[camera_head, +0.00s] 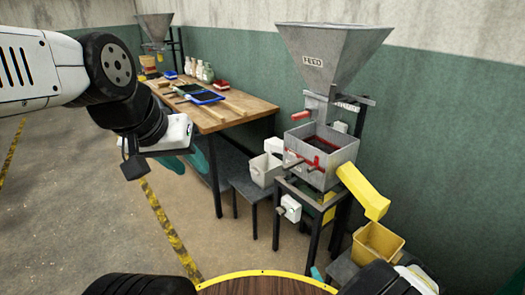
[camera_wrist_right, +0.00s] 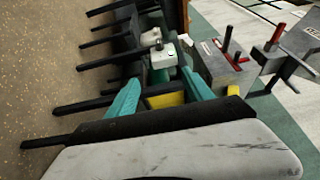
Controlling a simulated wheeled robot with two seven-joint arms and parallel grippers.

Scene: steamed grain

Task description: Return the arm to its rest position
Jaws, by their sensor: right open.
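My left arm comes in from the upper left, and its gripper (camera_head: 185,164) hangs in front of the workbench, with teal finger parts showing beside a white body. Its finger gap is not clear, and I see nothing held in it. My right arm is at the bottom right of the head view, mostly cut off. In the right wrist view my right gripper (camera_wrist_right: 160,98) has two teal fingers spread apart. Nothing is held between them. The mill's stand and a yellow part (camera_wrist_right: 165,99) show behind the fingers.
A grey mill with a FEED hopper (camera_head: 330,55) and yellow chute (camera_head: 362,190) stands at right, above a yellow bin (camera_head: 376,246). A white bin (camera_head: 266,170) stands on a low bench left of the mill. Floor at left is clear.

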